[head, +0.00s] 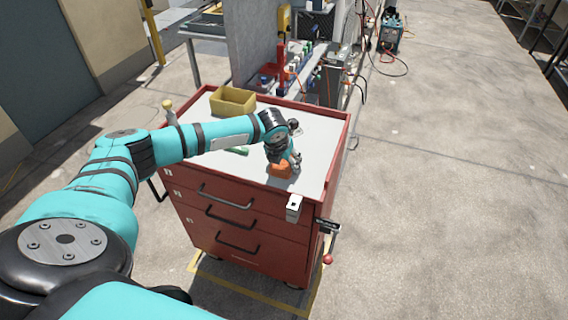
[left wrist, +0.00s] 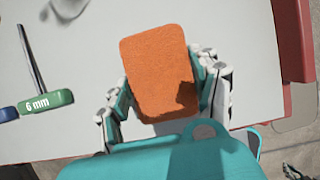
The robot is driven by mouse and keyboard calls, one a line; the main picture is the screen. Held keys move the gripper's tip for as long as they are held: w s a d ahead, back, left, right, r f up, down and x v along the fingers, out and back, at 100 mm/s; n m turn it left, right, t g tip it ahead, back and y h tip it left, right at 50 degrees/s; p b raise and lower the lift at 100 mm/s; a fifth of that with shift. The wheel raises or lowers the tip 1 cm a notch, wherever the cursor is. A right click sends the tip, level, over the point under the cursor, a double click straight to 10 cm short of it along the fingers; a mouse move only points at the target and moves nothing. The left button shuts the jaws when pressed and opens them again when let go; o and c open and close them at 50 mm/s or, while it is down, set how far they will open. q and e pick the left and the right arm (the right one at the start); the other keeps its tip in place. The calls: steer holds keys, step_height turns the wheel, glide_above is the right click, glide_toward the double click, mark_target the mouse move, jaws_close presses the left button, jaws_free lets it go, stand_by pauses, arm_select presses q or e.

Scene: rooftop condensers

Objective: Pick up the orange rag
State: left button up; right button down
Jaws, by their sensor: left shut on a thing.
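The orange rag (head: 280,171) is at the front part of the red tool cart's white top in the head view. In the left wrist view the orange rag (left wrist: 160,72) fills the space between the fingers of my left gripper (left wrist: 165,92). My left gripper (head: 284,164) reaches down over the cart and is shut on the rag. Whether the rag touches the cart top is hard to tell. My right gripper is not in view.
The red cart (head: 240,215) has a raised rim. A yellow bin (head: 233,101) stands at its back. A green-handled 6 mm driver (left wrist: 46,103) lies left of the rag. A white box (head: 294,207) sits at the front corner. Open concrete floor lies right.

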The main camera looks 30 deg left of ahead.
mark_target(284, 163)
arm_select(q)
steer(key=shift+s+a+f, duration=0.15)
steer(key=shift+a+f, duration=0.05)
steer(key=shift+r+b, duration=0.1)
steer(key=shift+b, duration=0.2)
steer(key=r, duration=0.2)
steer(key=r+b, duration=0.1)
steer(key=shift+s+d+r, duration=0.1)
steer(key=shift+d+r, duration=0.2)
steer(key=shift+r, duration=0.1)
steer(key=s+d+r+b, duration=0.1)
steer(key=s+d+b, duration=0.1)
steer(key=s+d, duration=0.7)
steer(key=d, duration=0.3)
steer(key=shift+d+r, duration=0.15)
steer(key=shift+r, duration=0.2)
steer(key=shift+s, duration=0.1)
